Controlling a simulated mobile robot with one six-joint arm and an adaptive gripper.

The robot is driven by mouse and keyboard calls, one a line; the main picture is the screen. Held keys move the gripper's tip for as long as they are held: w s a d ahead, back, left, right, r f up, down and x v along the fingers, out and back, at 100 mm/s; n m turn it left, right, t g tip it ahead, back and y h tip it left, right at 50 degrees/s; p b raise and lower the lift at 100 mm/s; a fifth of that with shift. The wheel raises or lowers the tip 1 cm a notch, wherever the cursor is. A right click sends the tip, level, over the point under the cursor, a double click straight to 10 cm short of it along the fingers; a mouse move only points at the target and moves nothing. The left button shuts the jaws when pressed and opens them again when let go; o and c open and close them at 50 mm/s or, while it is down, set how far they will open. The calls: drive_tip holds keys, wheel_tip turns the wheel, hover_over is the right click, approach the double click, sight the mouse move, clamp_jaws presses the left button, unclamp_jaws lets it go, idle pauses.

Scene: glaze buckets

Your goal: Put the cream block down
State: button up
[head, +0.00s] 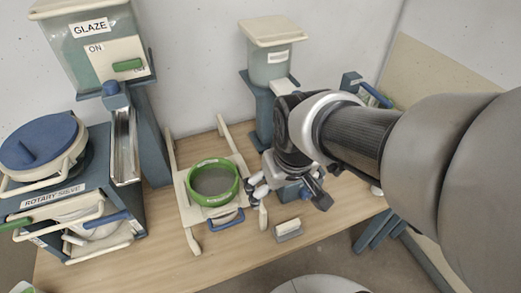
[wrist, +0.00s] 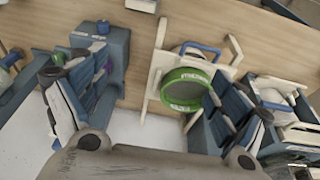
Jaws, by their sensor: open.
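A small block with a cream top and a grey lower part (head: 288,229) rests on the wooden table near its front edge. A cream piece, seemingly the same block, shows at the top edge of the wrist view (wrist: 142,5), partly cut off. My gripper (head: 288,194) is over the table, behind the block in the head view. Its two fingers are spread wide in the wrist view (wrist: 145,92), with nothing held between them. The gripper is apart from the block.
A green-rimmed round sieve (head: 213,183) sits on a cream frame left of my gripper; it also shows in the wrist view (wrist: 186,88). The rotary sieve machine (head: 75,190) stands at left. A lidded bucket on a blue stand (head: 270,62) is behind. Bare table (head: 150,245) lies at front left.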

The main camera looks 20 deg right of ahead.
drive_tip(key=s+a+r+t, duration=0.1)
drive_tip(key=s+a+r, duration=0.2)
drive_tip(key=s+r, duration=0.2)
drive_tip(key=s, duration=0.3)
drive_tip(key=shift+r+t, duration=0.3)
drive_tip(key=shift+f, duration=0.15)
idle(0.6)
